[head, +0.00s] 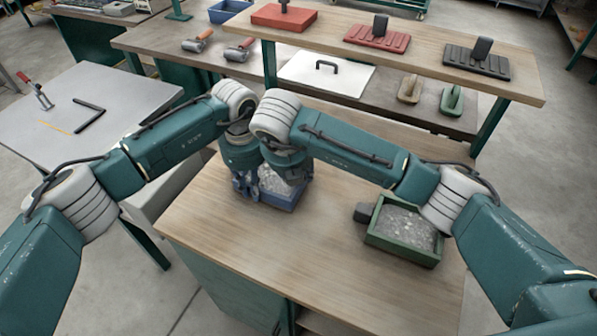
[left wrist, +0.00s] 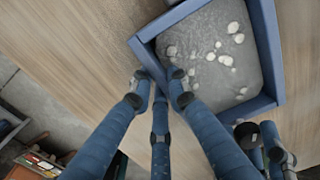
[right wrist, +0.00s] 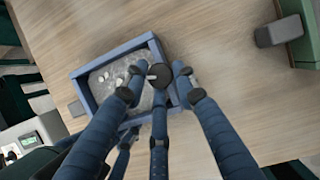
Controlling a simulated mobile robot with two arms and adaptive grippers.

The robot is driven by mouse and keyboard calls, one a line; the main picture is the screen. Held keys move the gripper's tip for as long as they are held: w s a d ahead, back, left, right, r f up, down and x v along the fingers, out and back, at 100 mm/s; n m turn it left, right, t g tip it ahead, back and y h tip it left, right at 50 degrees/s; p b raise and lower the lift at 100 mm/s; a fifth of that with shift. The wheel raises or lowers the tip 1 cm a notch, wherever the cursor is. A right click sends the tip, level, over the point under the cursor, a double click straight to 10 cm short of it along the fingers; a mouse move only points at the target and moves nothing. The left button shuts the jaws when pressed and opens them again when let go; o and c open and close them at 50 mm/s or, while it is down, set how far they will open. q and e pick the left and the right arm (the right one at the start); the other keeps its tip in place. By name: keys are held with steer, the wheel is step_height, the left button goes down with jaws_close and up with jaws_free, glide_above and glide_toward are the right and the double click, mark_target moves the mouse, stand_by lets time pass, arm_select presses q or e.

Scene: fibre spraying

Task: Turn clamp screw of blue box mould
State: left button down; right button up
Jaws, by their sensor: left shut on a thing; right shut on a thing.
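The blue box mould (head: 284,203) stands on the wooden bench and holds grey material with pale lumps. It also shows in the left wrist view (left wrist: 262,40) and the right wrist view (right wrist: 112,52). My left gripper (left wrist: 160,82) is shut on the mould's wall near a corner. My right gripper (right wrist: 160,80) is shut at the opposite wall, around what looks like the clamp screw, a dark round knob (right wrist: 160,75) with a short pale bar. The fingers partly hide the screw. In the head view, my wrists cover much of the mould.
A green box mould (head: 405,233) with grey filling and a dark block (head: 362,212) at its side stands to the right. A raised shelf (head: 330,30) behind carries red and black tools. The bench front is clear.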

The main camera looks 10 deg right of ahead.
steer(key=shift+w+d+r+m, duration=0.15)
steer(key=shift+w+d+m, duration=0.05)
steer(key=shift+d+m, duration=0.1)
steer(key=o, duration=1.1)
steer(key=shift+s, duration=0.15)
steer(key=shift+a, duration=0.1)
steer(key=v, duration=1.2)
steer(key=shift+c, duration=0.2)
